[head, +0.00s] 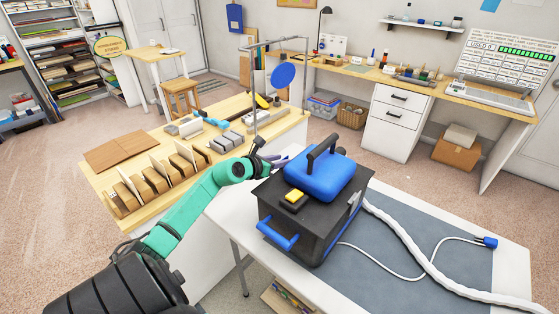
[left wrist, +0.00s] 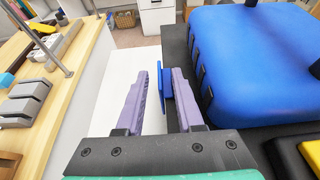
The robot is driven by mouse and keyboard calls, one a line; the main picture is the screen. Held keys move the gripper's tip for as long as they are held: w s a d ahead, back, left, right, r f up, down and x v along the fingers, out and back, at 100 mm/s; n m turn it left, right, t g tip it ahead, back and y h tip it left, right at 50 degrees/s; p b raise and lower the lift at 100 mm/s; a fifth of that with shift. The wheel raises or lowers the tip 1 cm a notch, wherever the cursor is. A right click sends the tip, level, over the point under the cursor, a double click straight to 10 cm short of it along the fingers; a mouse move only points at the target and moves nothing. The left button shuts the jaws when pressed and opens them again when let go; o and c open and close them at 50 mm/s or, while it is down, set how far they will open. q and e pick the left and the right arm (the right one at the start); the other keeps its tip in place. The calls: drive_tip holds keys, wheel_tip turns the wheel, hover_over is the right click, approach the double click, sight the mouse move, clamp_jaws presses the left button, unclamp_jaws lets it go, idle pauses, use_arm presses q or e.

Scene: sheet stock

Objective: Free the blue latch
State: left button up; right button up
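A dark grey box (head: 310,225) with a blue lid (head: 322,178) and a black top handle stands on the white table. In the left wrist view the blue lid (left wrist: 258,62) fills the right side. A small upright blue latch (left wrist: 163,86) shows at the box's side there; the box hides that side in the head view. My left gripper (head: 284,161) is at the box's far left side. Its purple fingers (left wrist: 158,84) are apart, with the latch between them, close to the right finger. I cannot tell whether they touch. My right gripper is out of view.
A yellow button (head: 294,196) and a blue front handle (head: 277,236) are on the box. A white hose (head: 408,240) and a cable with a blue plug (head: 490,242) lie on the grey mat (head: 440,225). A wooden bench (head: 122,185) with several blocks stands behind.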

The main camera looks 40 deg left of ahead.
use_arm(q)
clamp_jaws()
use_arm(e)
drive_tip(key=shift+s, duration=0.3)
use_arm(q)
drive_tip(key=shift+f, duration=0.1)
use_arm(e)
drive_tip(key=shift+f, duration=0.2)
